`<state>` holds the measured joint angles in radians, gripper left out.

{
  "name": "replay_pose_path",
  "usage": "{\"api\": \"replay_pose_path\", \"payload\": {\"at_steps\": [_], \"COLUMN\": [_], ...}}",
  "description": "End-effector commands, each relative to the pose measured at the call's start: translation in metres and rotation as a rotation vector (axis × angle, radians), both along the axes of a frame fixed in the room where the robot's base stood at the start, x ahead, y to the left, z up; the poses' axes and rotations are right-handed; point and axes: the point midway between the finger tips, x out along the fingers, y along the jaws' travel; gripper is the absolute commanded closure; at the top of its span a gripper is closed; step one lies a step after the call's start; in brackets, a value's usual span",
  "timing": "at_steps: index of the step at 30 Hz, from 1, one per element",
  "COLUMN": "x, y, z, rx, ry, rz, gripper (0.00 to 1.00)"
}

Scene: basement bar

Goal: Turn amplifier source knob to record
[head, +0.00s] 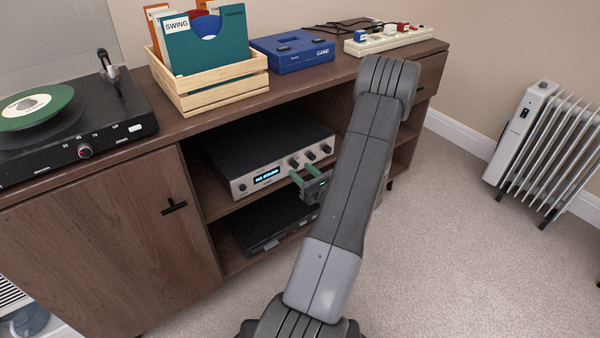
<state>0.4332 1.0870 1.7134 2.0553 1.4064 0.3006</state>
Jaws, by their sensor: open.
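The amplifier (262,150) is a silver-fronted unit with a dark top on the upper shelf of the wooden cabinet. Its front has a lit blue display (267,177) and a row of dark knobs (309,157) toward the right. Which knob is the source knob is too small to read. Whether a finger touches a knob cannot be told. My arm hides the area right of the amplifier.
A dark flat device (268,222) lies on the shelf below. The cabinet top (215,122) holds a turntable (100,128), a wooden record crate (215,88), a blue console (293,52) and a power strip (388,40). A white radiator (545,145) stands right on open carpet.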

Motion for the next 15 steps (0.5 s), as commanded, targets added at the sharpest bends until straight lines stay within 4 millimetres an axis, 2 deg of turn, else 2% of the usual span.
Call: {"api": "replay_pose_path", "payload": {"at_steps": [6, 14, 15], "x": [0.013, 0.0139, 0.0139], "y": [0.0097, 0.0102, 0.0101], "z": [0.0001, 0.0004, 0.0004], "rx": [0.001, 0.0, 0.0], "ry": [-0.001, 0.0, 0.0], "rz": [0.001, 0.0, 0.0], "gripper": [0.58, 0.58, 0.62]}}
